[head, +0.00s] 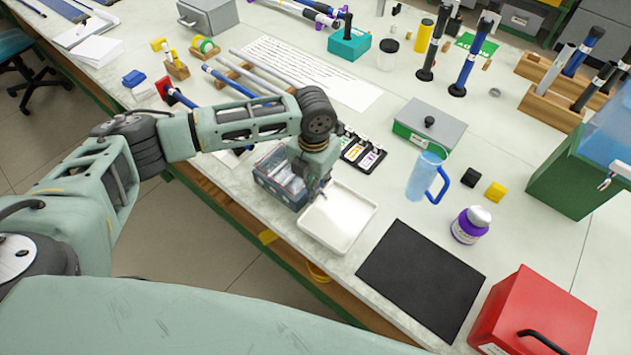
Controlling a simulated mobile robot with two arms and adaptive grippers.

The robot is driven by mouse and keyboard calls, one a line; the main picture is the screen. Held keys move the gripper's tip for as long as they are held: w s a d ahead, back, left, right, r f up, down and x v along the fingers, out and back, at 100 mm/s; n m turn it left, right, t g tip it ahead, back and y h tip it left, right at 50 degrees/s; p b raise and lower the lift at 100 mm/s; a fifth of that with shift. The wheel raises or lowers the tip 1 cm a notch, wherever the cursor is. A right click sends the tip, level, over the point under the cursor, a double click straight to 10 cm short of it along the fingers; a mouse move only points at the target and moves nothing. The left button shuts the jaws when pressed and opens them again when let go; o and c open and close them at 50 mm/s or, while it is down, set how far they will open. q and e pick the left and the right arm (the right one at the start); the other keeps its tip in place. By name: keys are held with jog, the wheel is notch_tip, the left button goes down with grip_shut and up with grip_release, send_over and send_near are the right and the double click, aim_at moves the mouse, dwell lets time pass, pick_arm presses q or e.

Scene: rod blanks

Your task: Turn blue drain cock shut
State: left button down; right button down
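At the right edge stands a green tank (560,178) with a translucent blue upper part (612,125). A small pale cock (614,177) sticks out near its right side, cut by the picture edge. I cannot make out a blue handle or whether the cock is open or shut. My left gripper (318,190) points down between a blue-grey bin of packets and a white tray, far to the left of the tank. Its fingers are small and partly hidden, so their opening is unclear. My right gripper is not in view.
The bin (268,185) and white tray (338,218) lie by the gripper. A black mat (420,280), blue jug (425,178), purple bottle (468,226), black and yellow blocks, and red box (535,315) occupy the bench's right side. A grey-lidded green box (428,130) stands behind.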

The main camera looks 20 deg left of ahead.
pick_arm(q)
jog(key=shift+a+m, duration=0.1)
jog(key=shift+m, duration=0.5)
jog(key=c, duration=1.8)
grip_release()
jog(key=shift+o, duration=0.2)
